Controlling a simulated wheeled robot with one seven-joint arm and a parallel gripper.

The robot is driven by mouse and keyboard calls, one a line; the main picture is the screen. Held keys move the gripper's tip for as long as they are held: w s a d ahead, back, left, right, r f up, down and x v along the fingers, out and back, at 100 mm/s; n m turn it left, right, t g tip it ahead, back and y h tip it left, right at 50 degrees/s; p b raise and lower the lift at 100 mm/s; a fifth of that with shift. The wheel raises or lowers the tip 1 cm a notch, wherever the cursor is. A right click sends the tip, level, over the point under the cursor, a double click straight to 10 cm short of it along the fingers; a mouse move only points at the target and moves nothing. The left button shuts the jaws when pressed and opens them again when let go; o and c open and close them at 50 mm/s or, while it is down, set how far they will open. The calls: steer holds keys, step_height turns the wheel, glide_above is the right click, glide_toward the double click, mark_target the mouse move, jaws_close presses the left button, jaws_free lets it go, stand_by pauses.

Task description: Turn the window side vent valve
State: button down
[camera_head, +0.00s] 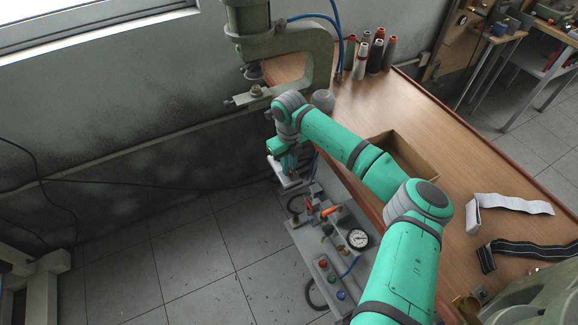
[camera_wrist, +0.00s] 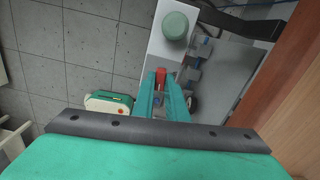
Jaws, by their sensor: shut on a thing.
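My gripper (camera_head: 290,181) reaches down over the far end of the pneumatic panel (camera_head: 318,262), beside the table. In the wrist view its two teal fingers (camera_wrist: 163,84) are closed on a small red handle (camera_wrist: 160,75), which appears to be the window side vent valve's handle. The fingers hide most of the valve body. In the head view my gripper and wrist cover that handle. A second valve with an orange-red handle (camera_head: 329,211) stands nearer on the panel, apart from my gripper.
A pressure gauge (camera_head: 358,238) and several coloured buttons (camera_head: 323,264) sit nearer on the panel. The wooden table (camera_head: 440,150) edge runs close on the right, carrying a box (camera_head: 402,152). A green press (camera_head: 318,50) stands behind. Open tiled floor (camera_head: 190,250) lies left.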

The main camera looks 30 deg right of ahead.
steer(key=n, duration=1.3)
steer(key=shift+n, duration=2)
steer(key=c, duration=1.8)
jaws_free()
steer(key=shift+o, duration=0.2)
step_height(320, 180, up, 11)
